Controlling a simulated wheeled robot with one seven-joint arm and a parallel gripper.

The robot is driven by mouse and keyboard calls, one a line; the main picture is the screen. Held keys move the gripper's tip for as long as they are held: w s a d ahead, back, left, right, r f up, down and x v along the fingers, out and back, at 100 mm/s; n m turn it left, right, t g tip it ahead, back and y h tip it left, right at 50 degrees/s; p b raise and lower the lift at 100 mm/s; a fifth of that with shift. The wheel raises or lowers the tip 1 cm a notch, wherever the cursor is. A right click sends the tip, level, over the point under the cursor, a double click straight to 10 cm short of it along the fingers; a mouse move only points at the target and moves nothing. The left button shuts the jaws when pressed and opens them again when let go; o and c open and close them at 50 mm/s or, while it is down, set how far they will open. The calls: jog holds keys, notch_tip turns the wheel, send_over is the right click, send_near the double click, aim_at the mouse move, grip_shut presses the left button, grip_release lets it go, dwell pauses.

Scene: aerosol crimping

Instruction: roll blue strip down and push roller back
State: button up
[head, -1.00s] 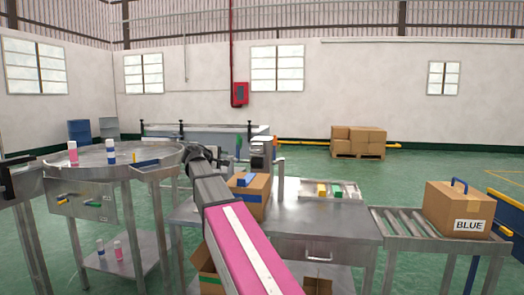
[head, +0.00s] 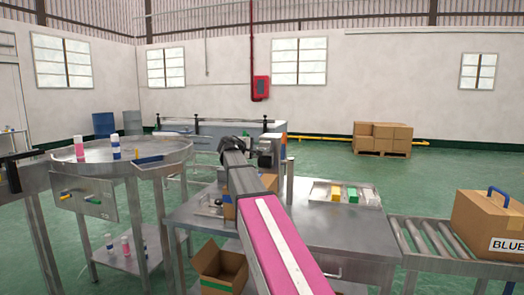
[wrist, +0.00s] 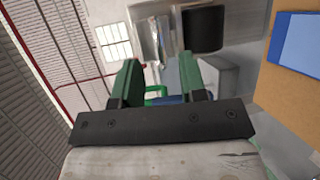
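In the wrist view, my gripper (wrist: 157,64) has its two green fingers apart, with nothing visibly held between them. A brown box (wrist: 280,95) with a blue strip (wrist: 298,42) stands close on the right, beside the fingers and not touching them. A black cylinder (wrist: 202,28), possibly the roller, shows beyond the fingertips next to a shiny metal part (wrist: 152,35). A machine (head: 268,150) stands behind the end of my arm.
The metal table (head: 325,232) holds a tray (head: 371,197) with a yellow and a green block. A roller conveyor (head: 440,240) with a box marked BLUE (head: 485,222) is at right. A round table (head: 90,166) with cans is at left. An open carton (head: 220,268) sits low in front.

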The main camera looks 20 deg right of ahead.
jog(key=shift+x, duration=2.55)
jog(key=shift+s, duration=0.1)
grip_shut()
